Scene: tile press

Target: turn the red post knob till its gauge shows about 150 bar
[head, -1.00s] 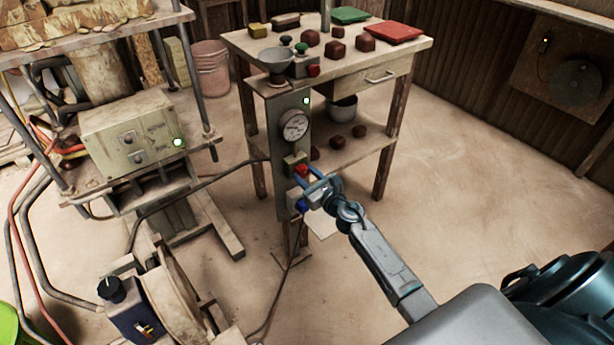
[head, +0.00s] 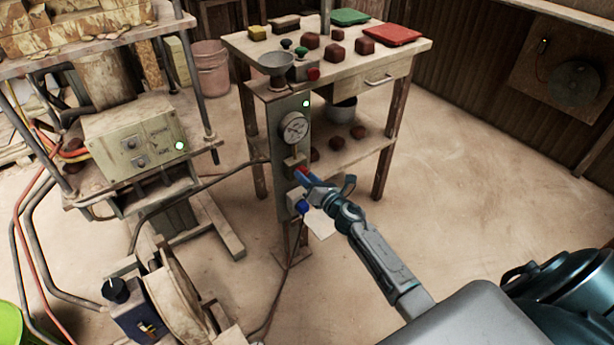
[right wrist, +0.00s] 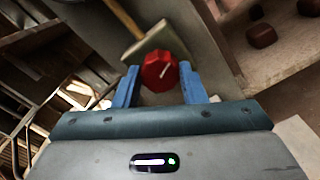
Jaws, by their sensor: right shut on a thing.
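The red post knob (head: 300,171) is on the front of the grey post (head: 274,125), below the round white gauge (head: 293,128). The gauge is too small to read. My right gripper (head: 306,176) is at the knob, partly covering it in the head view. In the right wrist view the red knob (right wrist: 158,71) sits between the blue fingers of my right gripper (right wrist: 160,80), which is shut on it. My left gripper is not in view.
A blue knob (head: 302,206) is just below the red one. A small ledge with a wooden handle (right wrist: 126,20) is beside the red knob. A workbench (head: 262,45) with brown blocks stands behind the post. A press with a control box (head: 133,143) is at left. The floor at right is clear.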

